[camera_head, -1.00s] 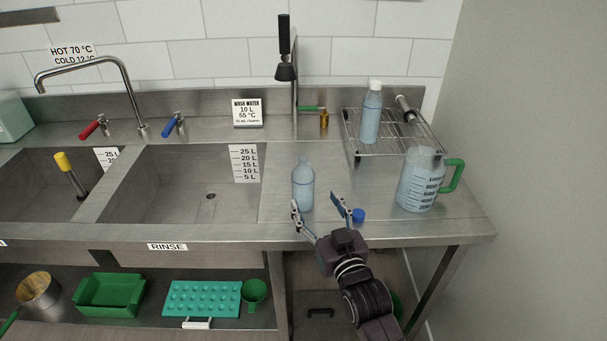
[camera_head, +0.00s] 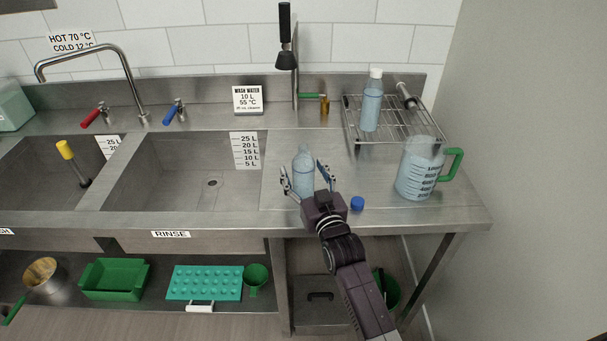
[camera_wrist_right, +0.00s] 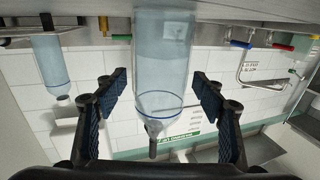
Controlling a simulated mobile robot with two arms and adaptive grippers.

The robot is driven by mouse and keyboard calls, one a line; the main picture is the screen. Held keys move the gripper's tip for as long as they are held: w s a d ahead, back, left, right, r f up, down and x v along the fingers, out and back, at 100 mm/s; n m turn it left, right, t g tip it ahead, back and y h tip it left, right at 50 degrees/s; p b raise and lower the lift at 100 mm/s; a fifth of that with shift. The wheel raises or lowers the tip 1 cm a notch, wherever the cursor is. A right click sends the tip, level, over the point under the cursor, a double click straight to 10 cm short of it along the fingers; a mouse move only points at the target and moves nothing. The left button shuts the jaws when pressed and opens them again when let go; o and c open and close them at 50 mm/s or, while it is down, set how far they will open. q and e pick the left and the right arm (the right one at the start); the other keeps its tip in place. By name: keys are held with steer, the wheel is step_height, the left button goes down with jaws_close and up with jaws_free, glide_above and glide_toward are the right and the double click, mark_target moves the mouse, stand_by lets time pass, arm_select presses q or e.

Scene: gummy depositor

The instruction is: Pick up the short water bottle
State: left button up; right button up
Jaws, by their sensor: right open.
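The short water bottle (camera_head: 303,172), clear with bluish water and no cap on it, stands upright on the steel counter right of the rinse sink. My right gripper (camera_head: 304,177) is open around it, one finger on each side. In the right wrist view, which shows the scene upside down, the bottle (camera_wrist_right: 163,55) is between the two open fingers (camera_wrist_right: 162,88), with a visible gap on each side. A blue cap (camera_head: 357,204) lies on the counter right of the gripper. My left gripper is not in view.
A taller white-capped bottle (camera_head: 371,105) stands on a wire rack (camera_head: 410,128) behind. A measuring jug (camera_head: 418,172) with a green handle stands to the right. The rinse sink (camera_head: 180,185) is to the left. A wash water sign (camera_head: 248,100) stands at the back.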

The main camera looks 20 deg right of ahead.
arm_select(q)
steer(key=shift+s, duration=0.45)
arm_select(e)
steer(key=c, duration=1.4)
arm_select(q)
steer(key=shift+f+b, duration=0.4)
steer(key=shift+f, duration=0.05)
arm_select(e)
step_height(320, 180, up, 20)
steer(key=shift+r, duration=0.1)
